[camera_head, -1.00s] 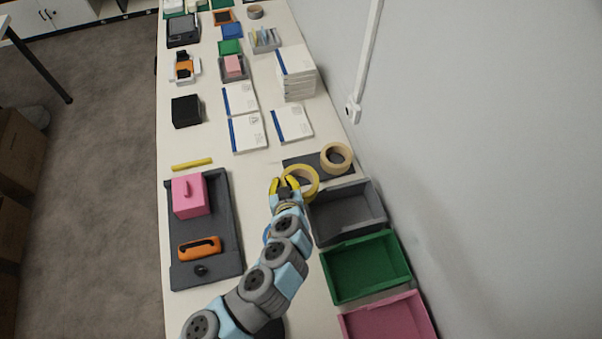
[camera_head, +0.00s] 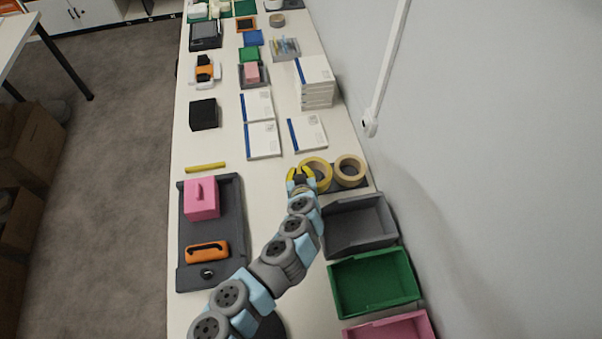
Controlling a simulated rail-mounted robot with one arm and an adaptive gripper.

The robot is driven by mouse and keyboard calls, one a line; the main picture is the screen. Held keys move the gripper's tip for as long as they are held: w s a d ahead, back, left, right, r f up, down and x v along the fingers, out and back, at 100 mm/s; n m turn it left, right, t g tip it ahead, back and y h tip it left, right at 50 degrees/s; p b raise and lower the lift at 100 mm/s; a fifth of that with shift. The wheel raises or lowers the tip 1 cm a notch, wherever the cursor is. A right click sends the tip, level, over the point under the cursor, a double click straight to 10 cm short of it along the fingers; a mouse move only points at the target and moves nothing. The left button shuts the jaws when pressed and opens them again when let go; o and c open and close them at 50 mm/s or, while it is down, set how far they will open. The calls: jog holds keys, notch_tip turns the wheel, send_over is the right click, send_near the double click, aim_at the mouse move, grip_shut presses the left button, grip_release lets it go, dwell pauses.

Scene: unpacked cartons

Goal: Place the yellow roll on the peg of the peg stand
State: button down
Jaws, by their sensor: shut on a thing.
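The yellow roll (camera_head: 327,179) is at the left part of a dark flat base (camera_head: 343,189), apparently the peg stand. My gripper (camera_head: 301,176), with yellow fingers, is shut on the roll's left side. A tan roll (camera_head: 350,182) is on the right part of the base, close beside the yellow one. I cannot make out a peg, nor tell whether the yellow roll rests on the base or is slightly above it.
Grey (camera_head: 358,228), green (camera_head: 375,283) and pink (camera_head: 395,328) bins stand along the wall side. A dark tray (camera_head: 228,215) holds a pink block and an orange item at left. White boxes (camera_head: 263,140) lie beyond. Bare table separates tray and arm.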

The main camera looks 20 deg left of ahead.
jog(key=w+f, duration=0.1)
jog(key=f, duration=0.1)
jog(key=w+a+f, duration=0.1)
jog(key=w+f, duration=0.1)
jog(key=shift+w+f, duration=0.1)
jog(key=shift+w, duration=0.2)
jog(key=shift+w+a+f, duration=0.3)
jog(key=shift+w+f, duration=0.15)
jog(key=shift+f, duration=0.1)
jog(key=shift+w+f, duration=0.1)
jog(key=shift+w+f+b, duration=0.15)
jog(key=shift+f+b, duration=0.05)
jog(key=shift+b, duration=0.1)
jog(key=shift+f+b, duration=0.3)
jog(key=shift+f, duration=1.25)
jog(key=shift+f, duration=0.1)
jog(key=c, duration=1.2)
grip_release()
